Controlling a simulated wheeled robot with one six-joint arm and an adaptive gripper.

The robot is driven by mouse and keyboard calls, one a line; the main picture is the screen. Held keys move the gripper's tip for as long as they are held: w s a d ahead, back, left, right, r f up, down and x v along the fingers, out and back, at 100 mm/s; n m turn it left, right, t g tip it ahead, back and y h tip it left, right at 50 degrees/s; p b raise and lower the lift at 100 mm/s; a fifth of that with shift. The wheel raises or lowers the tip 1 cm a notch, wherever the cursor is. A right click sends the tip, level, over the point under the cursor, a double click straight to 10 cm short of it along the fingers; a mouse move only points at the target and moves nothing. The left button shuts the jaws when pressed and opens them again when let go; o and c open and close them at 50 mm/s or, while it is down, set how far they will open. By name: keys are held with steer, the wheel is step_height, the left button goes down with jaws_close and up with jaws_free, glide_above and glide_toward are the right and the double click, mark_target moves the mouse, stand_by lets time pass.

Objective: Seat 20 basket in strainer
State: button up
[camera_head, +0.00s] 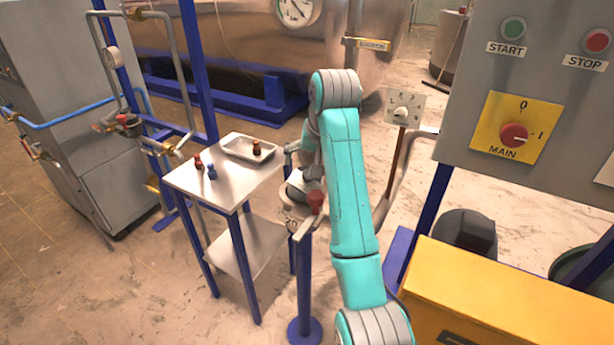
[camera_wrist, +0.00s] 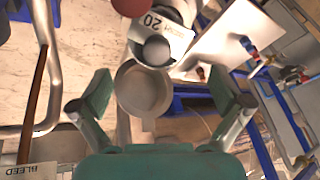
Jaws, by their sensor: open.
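My gripper (camera_wrist: 152,82) is open in the wrist view, one finger on each side of a round, pale beige cup-shaped part (camera_wrist: 145,92) with a small tab. Gaps show between the fingers and this part. I cannot tell whether it is the basket or the strainer's opening. Just beyond it is a pale plate marked 20 (camera_wrist: 172,38), with a grey rounded knob (camera_wrist: 156,50) in front. In the head view my arm covers much of this spot. A red knob (camera_head: 316,200) shows beside my gripper, above a blue post.
A metal side table (camera_head: 205,190) stands left of my arm with small red (camera_head: 198,162) and blue (camera_head: 211,172) pieces and a shallow tray (camera_head: 240,150) holding a dark red piece (camera_head: 256,148). Pipework (camera_head: 125,120) is farther left. A control panel (camera_head: 550,90) and yellow box (camera_head: 490,300) stand right.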

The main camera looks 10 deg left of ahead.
mark_target(306, 181)
steer(key=shift+w+a+f, duration=0.1)
steer(key=shift+w+f, duration=0.05)
steer(key=shift+w, duration=0.15)
steer(key=shift+x, duration=5.2)
steer(key=shift+w, duration=0.1)
